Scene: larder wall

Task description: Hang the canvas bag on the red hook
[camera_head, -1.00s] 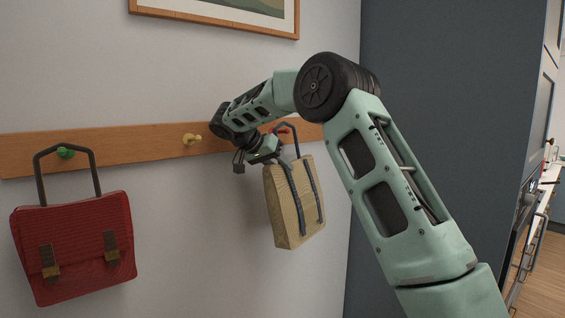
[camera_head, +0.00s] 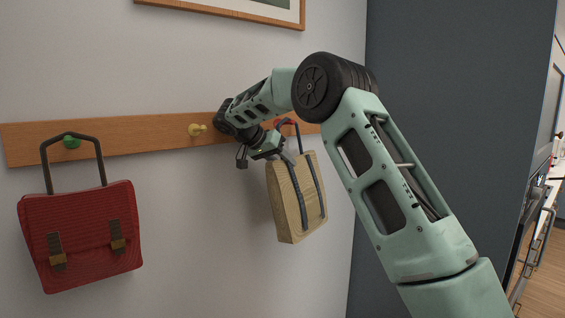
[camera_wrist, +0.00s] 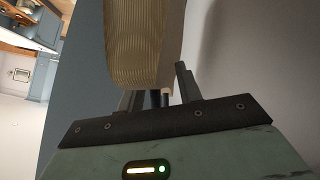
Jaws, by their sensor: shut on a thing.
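The tan canvas bag (camera_head: 290,205) with dark straps hangs below the right end of the wooden rail, slightly tilted. My gripper (camera_head: 278,153) is shut on it near the base of its dark handle; the exact grip is small and partly hidden. The red hook (camera_head: 287,122) shows at the top of the handle's arch, so the two overlap in the picture. I cannot tell whether the handle rests on the hook. In the wrist view the bag (camera_wrist: 142,45) fills the top middle, between and beyond my fingers.
The wooden rail (camera_head: 125,137) also carries a yellow hook (camera_head: 197,130) and a green hook (camera_head: 71,142), where a red bag (camera_head: 82,240) hangs. A framed picture (camera_head: 240,12) is above. A dark panel (camera_head: 450,110) stands right of the rail.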

